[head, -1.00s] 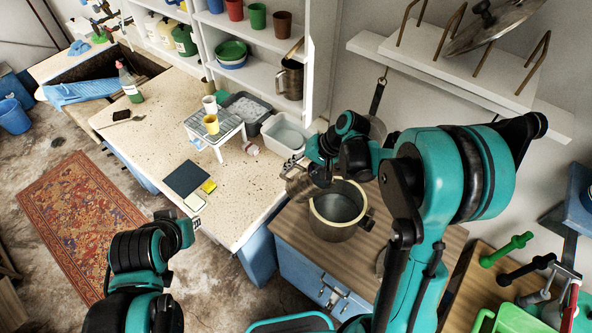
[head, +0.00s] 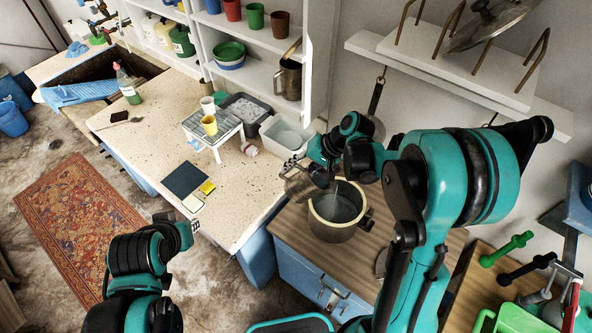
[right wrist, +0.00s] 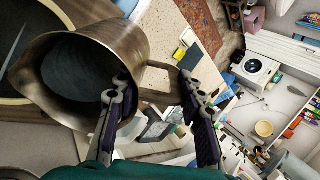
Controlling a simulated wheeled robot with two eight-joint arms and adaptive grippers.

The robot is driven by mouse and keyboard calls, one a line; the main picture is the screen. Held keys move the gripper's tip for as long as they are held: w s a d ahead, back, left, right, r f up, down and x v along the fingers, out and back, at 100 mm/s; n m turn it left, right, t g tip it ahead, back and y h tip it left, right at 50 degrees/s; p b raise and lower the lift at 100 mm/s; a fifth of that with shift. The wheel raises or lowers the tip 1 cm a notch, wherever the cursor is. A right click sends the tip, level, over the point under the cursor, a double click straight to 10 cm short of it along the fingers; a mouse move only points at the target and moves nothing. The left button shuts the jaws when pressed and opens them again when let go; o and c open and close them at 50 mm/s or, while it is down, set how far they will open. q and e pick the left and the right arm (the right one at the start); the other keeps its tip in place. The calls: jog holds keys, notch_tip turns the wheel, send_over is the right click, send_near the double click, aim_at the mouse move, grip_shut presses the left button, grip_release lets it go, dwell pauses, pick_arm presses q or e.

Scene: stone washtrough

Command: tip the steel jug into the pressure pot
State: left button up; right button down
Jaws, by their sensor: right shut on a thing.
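The steel jug (head: 299,184) is at the left rim of the pressure pot (head: 332,232), tilted with its mouth toward the pot. A faint pale streak shows inside the pot below the jug, seemingly a thin pour. In the right wrist view the brownish metal jug (right wrist: 80,65) fills the left side, its handle between the fingers of my right gripper (right wrist: 158,112), which is shut on it. In the head view my right wrist hides part of the jug. My left gripper (head: 190,232) is at the lower left, away from both; its fingers are unclear.
The pot stands on a wooden-topped blue cabinet (head: 400,235). A speckled counter (head: 140,150) to the left holds a white rack (head: 212,130) with cups, a grey tub and a white tub (head: 285,135). A wall shelf (head: 450,70) hangs above right.

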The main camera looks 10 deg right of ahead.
jog(key=shift+s+d+r+t+y+b, duration=0.15)
jog(key=shift+d+y+b, duration=0.2)
jog(key=shift+b, duration=0.3)
jog(key=shift+s+d+r+t+y+b, duration=0.15)
jog(key=shift+d+y+b, duration=0.1)
jog(key=shift+y+b, duration=0.3)
dwell(2.7)
jog(key=shift+d+b, duration=0.35)
jog(key=shift+b, duration=0.4)
dwell(1.5)
jog(key=shift+s+d+y+b, duration=0.1)
jog(key=shift+d+y+b, duration=0.05)
jog(key=shift+y+b, duration=0.2)
jog(key=shift+d+y, duration=0.15)
jog(key=shift+y, duration=0.1)
dwell(0.9)
jog(key=shift+d+t+b, duration=0.1)
jog(key=shift+t+b, duration=0.2)
jog(key=shift+b, duration=0.15)
jog(key=shift+s, duration=0.1)
